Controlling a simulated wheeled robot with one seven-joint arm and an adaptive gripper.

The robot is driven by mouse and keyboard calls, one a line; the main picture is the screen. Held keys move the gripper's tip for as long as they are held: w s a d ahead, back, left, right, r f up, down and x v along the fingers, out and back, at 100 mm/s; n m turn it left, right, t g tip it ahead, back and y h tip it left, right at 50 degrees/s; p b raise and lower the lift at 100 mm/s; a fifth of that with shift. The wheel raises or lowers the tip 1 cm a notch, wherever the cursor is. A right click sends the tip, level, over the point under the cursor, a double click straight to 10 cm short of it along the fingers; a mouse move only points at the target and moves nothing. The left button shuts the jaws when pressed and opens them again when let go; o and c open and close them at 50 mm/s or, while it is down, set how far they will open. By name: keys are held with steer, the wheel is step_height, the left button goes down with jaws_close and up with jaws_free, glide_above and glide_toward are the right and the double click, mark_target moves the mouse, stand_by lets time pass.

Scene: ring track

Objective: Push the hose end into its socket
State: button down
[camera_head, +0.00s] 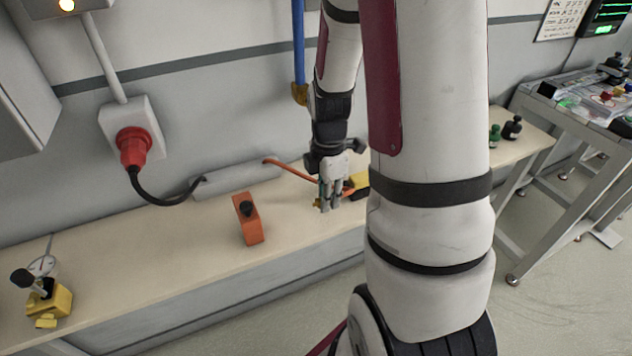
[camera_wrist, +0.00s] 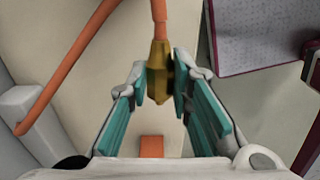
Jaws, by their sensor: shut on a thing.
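My gripper (camera_head: 330,203) is low over the bench, to the right of the orange block. In the wrist view its teal-padded fingers (camera_wrist: 159,88) are closed around the brass-coloured hose end (camera_wrist: 158,72). The orange hose (camera_wrist: 159,12) runs up from that end, and a stretch of it also shows at the left. In the head view the hose (camera_head: 288,168) comes from the grey wall trunking to my gripper. The hose end is mostly hidden by the fingers in the head view. I cannot make out the socket for certain.
An orange block with a black knob (camera_head: 249,226) stands on the bench (camera_head: 180,245). A yellow-based dial gauge (camera_head: 47,298) stands far left. A red plug (camera_head: 133,148) with black cable hangs on the wall.

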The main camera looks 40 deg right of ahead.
steer(key=s+a, duration=0.2)
steer(key=s, duration=0.6)
steer(key=shift+a+r, duration=0.15)
steer(key=shift+r, duration=0.25)
